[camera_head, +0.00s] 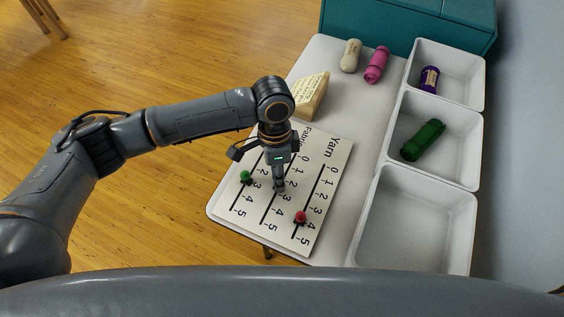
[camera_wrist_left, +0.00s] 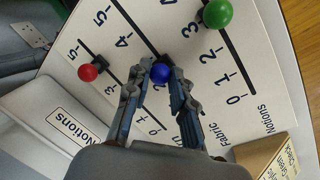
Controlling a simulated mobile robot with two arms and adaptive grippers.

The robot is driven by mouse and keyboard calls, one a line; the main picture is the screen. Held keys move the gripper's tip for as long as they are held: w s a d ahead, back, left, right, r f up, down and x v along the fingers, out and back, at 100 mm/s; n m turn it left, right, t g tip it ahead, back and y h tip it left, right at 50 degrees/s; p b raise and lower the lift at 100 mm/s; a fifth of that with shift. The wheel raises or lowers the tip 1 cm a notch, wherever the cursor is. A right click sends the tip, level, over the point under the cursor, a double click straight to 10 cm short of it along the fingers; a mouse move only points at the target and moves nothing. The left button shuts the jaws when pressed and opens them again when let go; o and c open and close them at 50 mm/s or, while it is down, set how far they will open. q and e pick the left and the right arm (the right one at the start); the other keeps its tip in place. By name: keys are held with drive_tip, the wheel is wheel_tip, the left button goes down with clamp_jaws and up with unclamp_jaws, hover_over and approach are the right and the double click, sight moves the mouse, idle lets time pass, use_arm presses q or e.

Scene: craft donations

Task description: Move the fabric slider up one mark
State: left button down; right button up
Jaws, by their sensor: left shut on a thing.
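The white slider board (camera_head: 329,165) lies on the table, with three black tracks marked 0 to 5. The blue fabric knob (camera_wrist_left: 162,72) is on the middle track, between the fingertips of my left gripper (camera_wrist_left: 160,70). My left gripper (camera_head: 280,188) is shut on it, pointing down at the board's middle; in the head view it hides the knob. The exact mark under the knob is hard to read. The green knob (camera_head: 246,176) is on the Notions track to the left. The red knob (camera_head: 300,217) is low on the Yarn track to the right, near 4. My right gripper is out of view.
A wooden sign block (camera_head: 311,95) stands just behind the board. A beige roll (camera_head: 351,55) and a pink roll (camera_head: 377,64) lie at the back. White bins (camera_head: 414,222) line the right side; one holds a green roll (camera_head: 423,140), another a purple roll (camera_head: 429,79).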

use_arm(q)
drive_tip(key=shift+s+a+r+p, duration=0.1)
drive_tip(key=shift+s+a+p, duration=0.25)
drive_tip(key=shift+s, duration=0.45)
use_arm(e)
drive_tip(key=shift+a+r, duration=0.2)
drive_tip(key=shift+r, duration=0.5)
use_arm(q)
drive_tip(key=c, duration=1.1)
unclamp_jaws()
drive_tip(key=shift+c, duration=0.2)
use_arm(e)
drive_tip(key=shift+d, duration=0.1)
use_arm(q)
drive_tip(key=shift+w, duration=0.1)
wheel_tip(320, 180, up, 12)
drive_tip(key=w, duration=0.2)
drive_tip(key=shift+a+f, duration=0.2)
drive_tip(key=shift+w, duration=0.1)
